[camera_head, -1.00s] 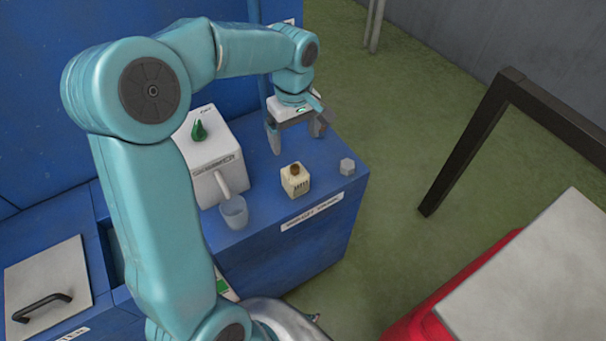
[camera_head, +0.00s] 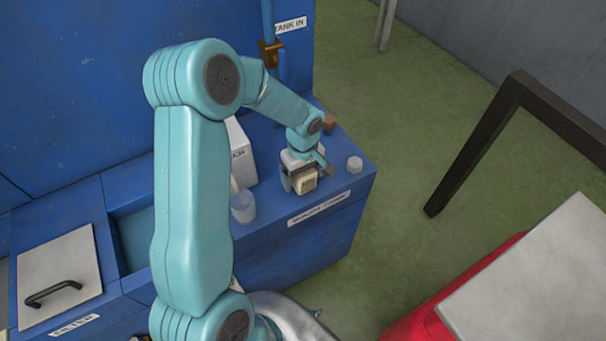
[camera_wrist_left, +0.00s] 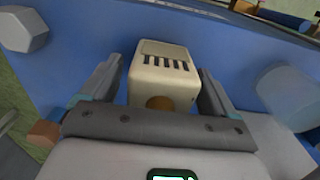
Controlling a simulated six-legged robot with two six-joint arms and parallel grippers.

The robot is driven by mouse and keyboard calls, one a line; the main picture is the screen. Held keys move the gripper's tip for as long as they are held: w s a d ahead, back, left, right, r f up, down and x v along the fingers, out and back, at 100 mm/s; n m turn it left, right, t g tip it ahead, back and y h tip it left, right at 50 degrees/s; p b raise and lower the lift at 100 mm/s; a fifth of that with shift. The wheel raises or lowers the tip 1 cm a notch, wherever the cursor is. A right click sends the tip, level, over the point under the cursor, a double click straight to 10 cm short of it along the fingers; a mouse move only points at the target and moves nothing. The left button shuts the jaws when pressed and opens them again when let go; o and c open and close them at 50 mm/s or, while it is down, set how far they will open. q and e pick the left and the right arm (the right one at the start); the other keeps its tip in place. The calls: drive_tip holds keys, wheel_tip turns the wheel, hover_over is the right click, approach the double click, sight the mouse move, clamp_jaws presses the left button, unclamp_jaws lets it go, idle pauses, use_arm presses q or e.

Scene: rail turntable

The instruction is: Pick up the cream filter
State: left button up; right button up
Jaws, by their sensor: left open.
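The cream filter (camera_head: 306,185) is a small boxy block with dark slots on one face. It stands on the blue counter near its front edge. In the left wrist view the filter (camera_wrist_left: 164,74) sits between the two grey fingers, with a brown round knob on its near end. My left gripper (camera_head: 304,181) is lowered over it, open, one finger on each side. Narrow gaps show between the fingers and the filter in the left wrist view. My right gripper is not in view.
A pale cup (camera_head: 243,206) stands left of the filter. A white hexagonal piece (camera_head: 355,164) lies to the right. A white box (camera_head: 241,155) is partly hidden behind my arm. A grey lid with a black handle (camera_head: 60,275) is at far left.

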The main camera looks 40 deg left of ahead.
use_arm(q)
drive_tip(key=c, duration=1.2)
drive_tip(key=shift+o, duration=0.2)
